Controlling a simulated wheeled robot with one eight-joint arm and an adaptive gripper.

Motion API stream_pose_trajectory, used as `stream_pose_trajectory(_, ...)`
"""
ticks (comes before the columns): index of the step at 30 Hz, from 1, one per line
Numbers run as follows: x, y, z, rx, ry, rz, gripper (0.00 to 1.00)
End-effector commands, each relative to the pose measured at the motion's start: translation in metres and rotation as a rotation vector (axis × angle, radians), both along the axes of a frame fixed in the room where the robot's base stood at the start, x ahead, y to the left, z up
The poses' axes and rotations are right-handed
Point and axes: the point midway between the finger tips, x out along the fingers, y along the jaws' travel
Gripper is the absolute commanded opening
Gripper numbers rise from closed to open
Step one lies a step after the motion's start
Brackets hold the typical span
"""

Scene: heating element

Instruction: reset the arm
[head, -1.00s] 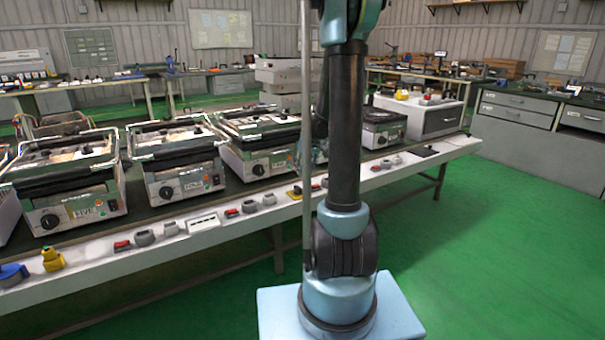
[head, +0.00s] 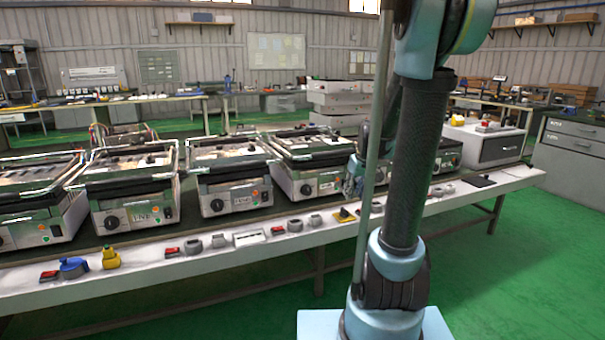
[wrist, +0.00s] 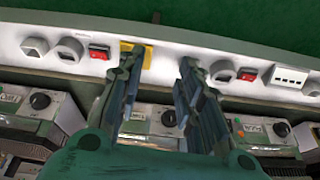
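My arm stands upright on the right of the head view, its dark upper tube leaning slightly right and bending at a blue-grey joint at the top. My gripper (head: 354,180) shows partly behind the arm and a thin pole, in front of the row of heating units. In the wrist view my gripper (wrist: 160,66) has its two fingers spread with nothing between them. The fingers point over the bench's front strip, and the left fingertip overlaps a yellow part (wrist: 147,57). The lower part of the gripper's surroundings is covered by its own body.
A long bench (head: 262,259) carries several heating units with dials, such as one labelled unit (head: 140,215). Its white front strip holds red switches (head: 173,252), grey knobs, a blue part (head: 73,266) and a yellow part (head: 111,258). A drawer cabinet (head: 575,160) stands right. Green floor (head: 500,290) is clear in front.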

Motion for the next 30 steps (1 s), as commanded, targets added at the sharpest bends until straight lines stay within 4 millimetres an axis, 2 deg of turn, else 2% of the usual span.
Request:
stream_pose_trajectory(1, -0.015, 0.002, 0.003, 0.0, 0.007, -0.01, 0.33)
stream_pose_trajectory(3, -0.033, 0.004, 0.006, -0.002, 0.017, -0.024, 0.33)
stream_pose_trajectory(14, -0.124, 0.01, 0.01, -0.012, 0.06, -0.106, 0.33)
stream_pose_trajectory(22, -0.188, 0.011, -0.002, -0.023, 0.089, -0.169, 0.33)
stream_pose_trajectory(30, -0.245, 0.01, -0.023, -0.035, 0.115, -0.233, 0.33)
